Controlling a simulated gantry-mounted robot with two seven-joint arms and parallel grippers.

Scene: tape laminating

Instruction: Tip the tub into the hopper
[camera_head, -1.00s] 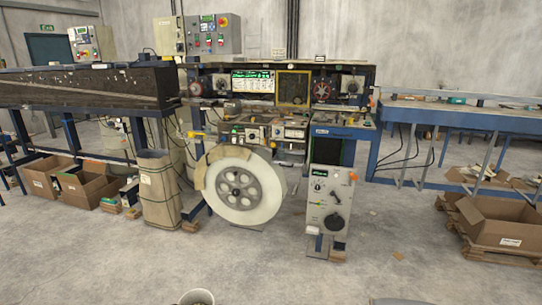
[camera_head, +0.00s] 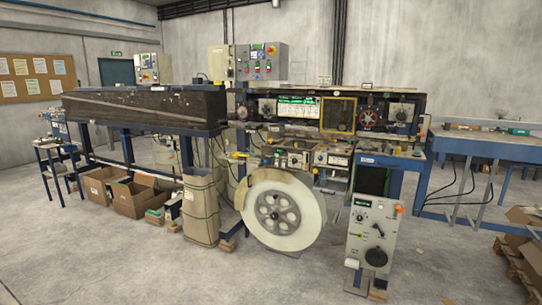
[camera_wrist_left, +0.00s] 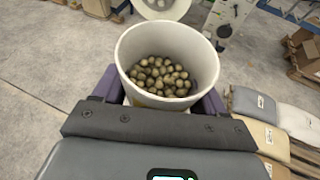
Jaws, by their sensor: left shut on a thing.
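A white round tub (camera_wrist_left: 128,55) is in the left wrist view, open at the top. It holds many brownish round pieces (camera_wrist_left: 160,77), well below the rim. My left gripper (camera_wrist_left: 160,98) is shut on the tub, with a purple finger at each side of it. The tub looks upright. Neither gripper nor the tub shows in the head view. A long dark trough-like box (camera_head: 145,106) stands on blue legs at the left of the machine in the head view. I cannot tell whether it is the hopper.
The laminating machine carries a large white reel (camera_head: 257,210) and a grey control box (camera_head: 375,232). Cardboard boxes (camera_head: 133,200) stand under the trough. Filled sacks (camera_wrist_left: 253,104) lie on a pallet at right in the wrist view. The concrete floor in front is clear.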

